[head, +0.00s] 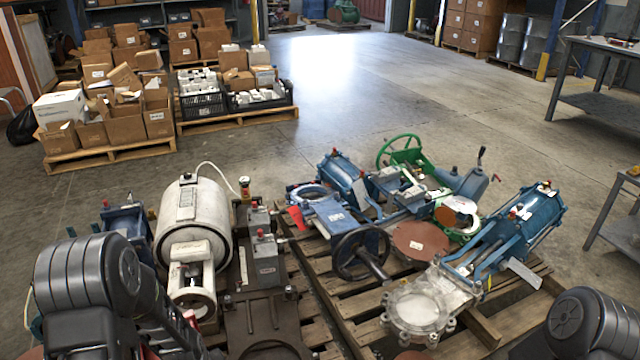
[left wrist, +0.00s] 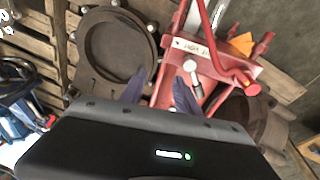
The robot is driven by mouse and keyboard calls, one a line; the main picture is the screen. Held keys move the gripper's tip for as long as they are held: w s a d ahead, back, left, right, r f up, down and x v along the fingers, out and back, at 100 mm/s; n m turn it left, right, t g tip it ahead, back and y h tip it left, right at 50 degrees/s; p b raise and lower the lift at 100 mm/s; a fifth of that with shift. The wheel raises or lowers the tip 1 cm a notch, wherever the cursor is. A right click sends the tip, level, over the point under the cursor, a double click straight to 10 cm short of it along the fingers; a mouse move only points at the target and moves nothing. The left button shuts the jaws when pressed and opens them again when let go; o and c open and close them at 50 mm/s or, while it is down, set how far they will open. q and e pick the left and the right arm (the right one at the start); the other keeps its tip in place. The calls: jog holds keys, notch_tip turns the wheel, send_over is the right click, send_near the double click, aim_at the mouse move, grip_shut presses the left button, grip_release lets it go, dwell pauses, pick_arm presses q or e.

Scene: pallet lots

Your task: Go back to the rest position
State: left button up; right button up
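In the left wrist view my left gripper (left wrist: 159,84) shows two dark fingers set apart, with nothing seen held between them. It is over a red valve part (left wrist: 205,60) with a label and a red bar, beside a dark round flange (left wrist: 117,45). In the head view my left arm comes in at the lower left and its gripper is out of sight. My right arm shows only as a dark rounded link at the lower right corner; its gripper is not in view.
A wooden pallet (head: 340,320) holds valves, including a blue cylinder valve (head: 540,215), a green handwheel (head: 400,150) and a black handwheel (head: 361,252). A white tank (head: 194,222) stands near my left arm. A grey table (head: 602,85) stands right. Open floor (head: 370,90) lies beyond.

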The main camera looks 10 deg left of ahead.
pick_arm(q)
jog(key=s+d+f+m+h, duration=0.1)
jog(key=s+d+f+m, duration=0.1)
jog(key=s+d, duration=0.45)
jog(key=s+d+f+m+g+h, duration=0.15)
jog(key=s+d, duration=0.25)
jog(key=d, duration=0.5)
jog(key=s+d+f+m+h, duration=0.25)
jog(key=s+d, duration=0.25)
jog(key=d, duration=0.3)
notch_tip(320, 180, up, 19)
jog(key=p, duration=1.8)
jog(key=shift+s+d+r+y+p, duration=0.15)
jog(key=shift+d+y+p, duration=0.15)
jog(key=shift+d+p, duration=0.15)
jog(key=shift+s, duration=0.1)
